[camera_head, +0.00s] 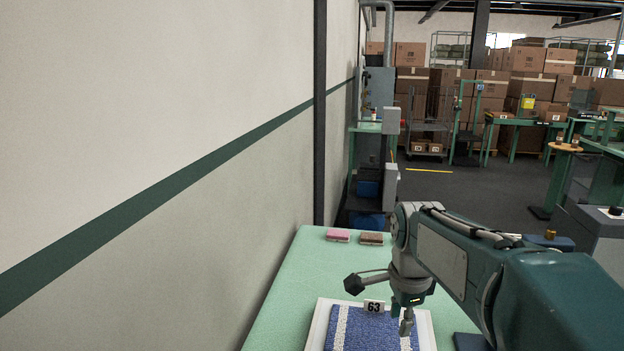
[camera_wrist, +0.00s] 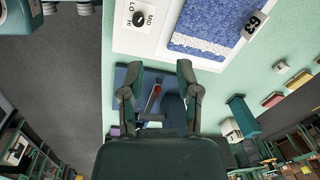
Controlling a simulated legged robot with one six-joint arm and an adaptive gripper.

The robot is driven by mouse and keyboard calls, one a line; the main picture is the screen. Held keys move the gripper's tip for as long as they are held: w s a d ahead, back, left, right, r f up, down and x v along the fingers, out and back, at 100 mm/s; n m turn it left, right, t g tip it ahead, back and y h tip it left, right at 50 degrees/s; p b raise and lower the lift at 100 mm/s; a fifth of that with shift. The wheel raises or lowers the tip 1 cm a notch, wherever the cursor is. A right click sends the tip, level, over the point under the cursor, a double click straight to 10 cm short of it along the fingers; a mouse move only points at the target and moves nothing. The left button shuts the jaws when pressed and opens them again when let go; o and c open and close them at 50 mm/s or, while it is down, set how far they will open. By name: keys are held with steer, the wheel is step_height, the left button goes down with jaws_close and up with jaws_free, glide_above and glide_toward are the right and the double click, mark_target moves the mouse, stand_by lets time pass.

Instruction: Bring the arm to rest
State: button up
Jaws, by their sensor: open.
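My arm reaches in from the right in the head view and bends down over a pale green table (camera_head: 270,322). My gripper (camera_head: 408,316) hangs above the right part of a white-framed panel. In the wrist view, the two dark fingers of my gripper (camera_wrist: 158,76) stand wide apart with nothing held between them. Beyond them lies a dark blue pad (camera_wrist: 122,76) with a thin red and grey tool (camera_wrist: 153,98) on it, partly hidden by my gripper.
A blue tufted piece with white stripes (camera_head: 343,333) and a "63" tag (camera_head: 374,306) lies on the table. Pink (camera_head: 338,236) and brown (camera_head: 371,239) blocks sit at its far end. A wall (camera_head: 250,180) bounds the left. Stacked boxes (camera_head: 435,90) stand far back.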

steer(key=s+f+n+t, duration=0.1)
steer(key=s+n+t, duration=0.3)
steer(key=s+n, duration=1.2)
steer(key=shift+s+t, duration=0.3)
steer(key=shift+s, duration=0.9)
